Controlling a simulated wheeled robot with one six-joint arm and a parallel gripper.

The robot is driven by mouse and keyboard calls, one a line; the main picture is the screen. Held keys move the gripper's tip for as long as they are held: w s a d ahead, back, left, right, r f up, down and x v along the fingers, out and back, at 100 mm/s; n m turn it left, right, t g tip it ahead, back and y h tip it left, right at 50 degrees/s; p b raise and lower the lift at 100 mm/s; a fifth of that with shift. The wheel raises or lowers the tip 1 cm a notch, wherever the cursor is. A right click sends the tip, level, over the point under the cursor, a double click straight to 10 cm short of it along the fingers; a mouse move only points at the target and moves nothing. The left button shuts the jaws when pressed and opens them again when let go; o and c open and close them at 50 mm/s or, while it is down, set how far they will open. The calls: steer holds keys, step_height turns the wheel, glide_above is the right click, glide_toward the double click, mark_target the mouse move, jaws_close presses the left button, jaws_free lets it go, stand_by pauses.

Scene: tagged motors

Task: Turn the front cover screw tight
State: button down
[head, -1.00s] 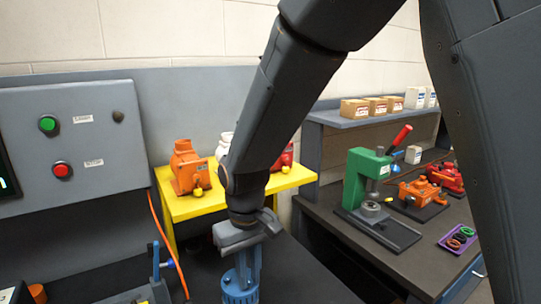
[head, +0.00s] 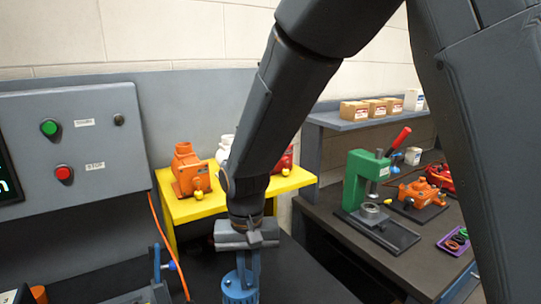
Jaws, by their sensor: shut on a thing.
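A blue motor (head: 232,292) with a ribbed body stands at the bottom edge of the head view, left of the middle, partly cut off. My gripper (head: 248,282) points down at the top of this motor, its two fingers close together. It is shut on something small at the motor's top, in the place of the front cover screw. The screw itself is hidden by the fingers, so its seating depth does not show.
A yellow stand (head: 200,209) behind my arm holds an orange motor (head: 190,170) and others partly hidden. A grey control box (head: 100,140) is at left. At right, a bench holds a green press (head: 362,180), an orange motor (head: 420,192) and a purple tray (head: 456,242).

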steer(key=m, duration=0.6)
steer(key=c, duration=1.9)
jaws_free()
steer(key=n, duration=1.1)
steer(key=shift+f, duration=0.1)
steer(key=shift+c, duration=0.2)
